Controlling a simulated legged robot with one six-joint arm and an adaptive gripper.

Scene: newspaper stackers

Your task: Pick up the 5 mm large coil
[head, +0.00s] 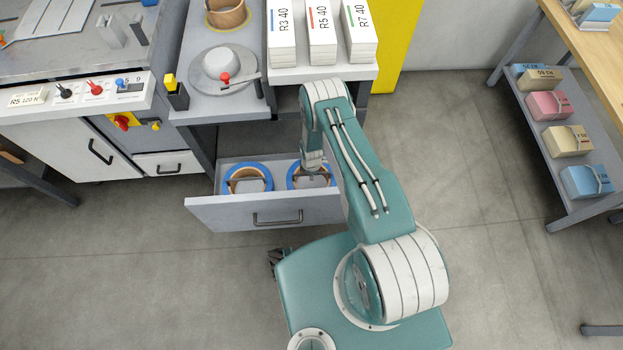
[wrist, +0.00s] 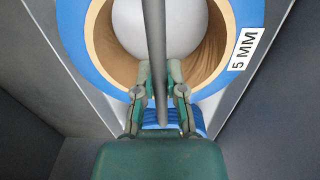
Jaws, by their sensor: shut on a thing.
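The 5 mm large coil (wrist: 78,45) fills the upper wrist view. It is a blue ring with a tan inner core and a white "5 MM" label. A grey bar (wrist: 154,30) crosses over its opening. My gripper (wrist: 161,75) has its fingers closed on either side of this bar at the coil's near edge. In the head view, the coil (head: 293,178) sits at the right of the open drawer (head: 222,213), and my gripper (head: 313,166) is over it. My arm hides its right part.
A shelf (head: 555,190) with several paper bundles stands at the right. The floor between is clear.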

